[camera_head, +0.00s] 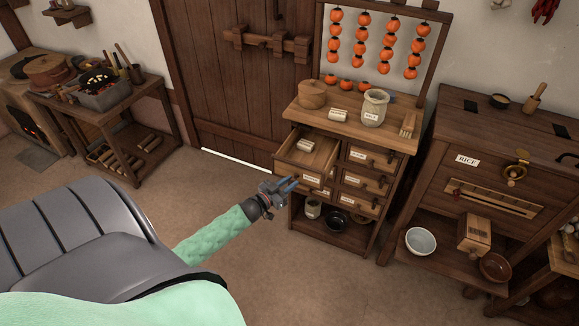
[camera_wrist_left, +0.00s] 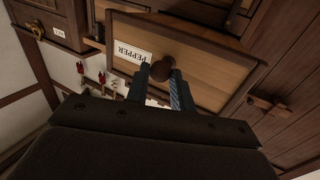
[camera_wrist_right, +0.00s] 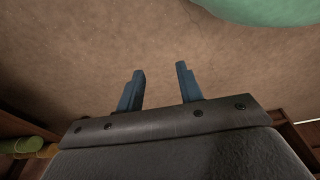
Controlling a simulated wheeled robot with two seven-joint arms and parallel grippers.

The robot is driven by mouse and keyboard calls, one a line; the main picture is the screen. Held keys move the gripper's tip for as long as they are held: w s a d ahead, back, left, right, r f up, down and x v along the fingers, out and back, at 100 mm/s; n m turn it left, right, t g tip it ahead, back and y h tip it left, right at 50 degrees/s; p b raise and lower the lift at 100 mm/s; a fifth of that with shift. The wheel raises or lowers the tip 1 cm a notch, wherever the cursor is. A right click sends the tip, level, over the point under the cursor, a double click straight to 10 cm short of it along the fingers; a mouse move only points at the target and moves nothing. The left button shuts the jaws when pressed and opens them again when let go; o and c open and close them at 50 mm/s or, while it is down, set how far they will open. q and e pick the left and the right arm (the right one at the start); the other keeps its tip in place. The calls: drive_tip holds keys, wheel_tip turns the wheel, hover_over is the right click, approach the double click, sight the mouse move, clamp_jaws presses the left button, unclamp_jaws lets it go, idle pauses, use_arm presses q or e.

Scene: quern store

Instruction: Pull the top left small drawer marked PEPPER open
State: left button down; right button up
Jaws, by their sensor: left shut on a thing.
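The PEPPER drawer (camera_head: 318,158) is the top left small drawer of the wooden chest and stands pulled out, its inside showing from above with a pale labelled packet (camera_head: 306,145) in it. In the left wrist view its front carries the PEPPER label (camera_wrist_left: 131,53), upside down, beside a round dark knob (camera_wrist_left: 162,68). My left gripper (camera_head: 291,184) is at this drawer's front, its fingers shut on the knob. In the right wrist view my right gripper (camera_wrist_right: 160,86) has its fingers apart with nothing between them, over bare floor.
Other small drawers (camera_head: 357,180) stay in the chest beside and below. A RICE chest (camera_head: 466,160) stands to the right. The floor (camera_head: 150,205) in front is clear.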

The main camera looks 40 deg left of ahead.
use_arm(q)
drive_tip(key=c, duration=1.2)
unclamp_jaws()
drive_tip(key=shift+c, duration=0.2)
use_arm(e)
drive_tip(key=shift+d, duration=0.1)
use_arm(q)
drive_tip(key=s+a+b, duration=0.1)
drive_tip(key=s+b, duration=0.1)
drive_tip(key=s, duration=0.5)
drive_tip(key=shift+s+b, duration=0.35)
drive_tip(key=shift+b, duration=0.05)
use_arm(e)
wheel_tip(320, 180, up, 6)
drive_tip(key=w+a, duration=0.2)
drive_tip(key=shift+a, duration=0.2)
use_arm(q)
drive_tip(key=shift+a, duration=0.1)
use_arm(e)
drive_tip(key=shift+w+f, duration=0.1)
